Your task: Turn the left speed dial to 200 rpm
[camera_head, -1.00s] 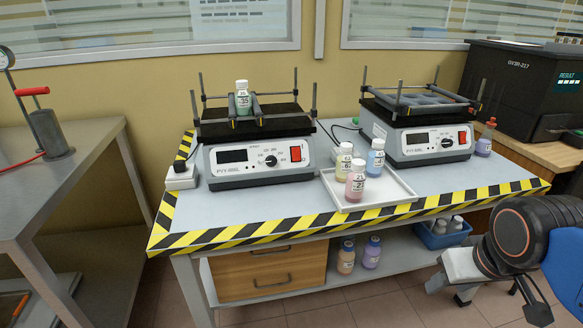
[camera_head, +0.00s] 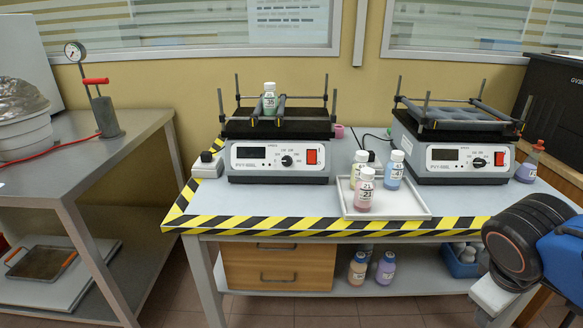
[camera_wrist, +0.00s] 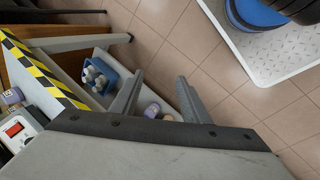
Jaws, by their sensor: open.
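The left shaker (camera_head: 240,168) stands on the table with a dark, unlit display (camera_head: 250,152). Its black speed dial (camera_head: 287,160) sits on the white front panel, left of the red switch (camera_head: 311,157). The pointer's setting is too small to read. A green-labelled bottle (camera_head: 269,100) stands clamped on the shaker's top. In the wrist view my gripper (camera_wrist: 158,90) is open and empty, over the floor and lower shelf at the table's right side, well away from the left dial. My arm shows at the right of the head view.
A second shaker (camera_head: 440,172) stands right of the first. A white tray (camera_head: 410,209) with three bottles lies between them near the striped front edge. A gauge stand (camera_head: 104,112) is on the left bench. The table front before the left shaker is clear.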

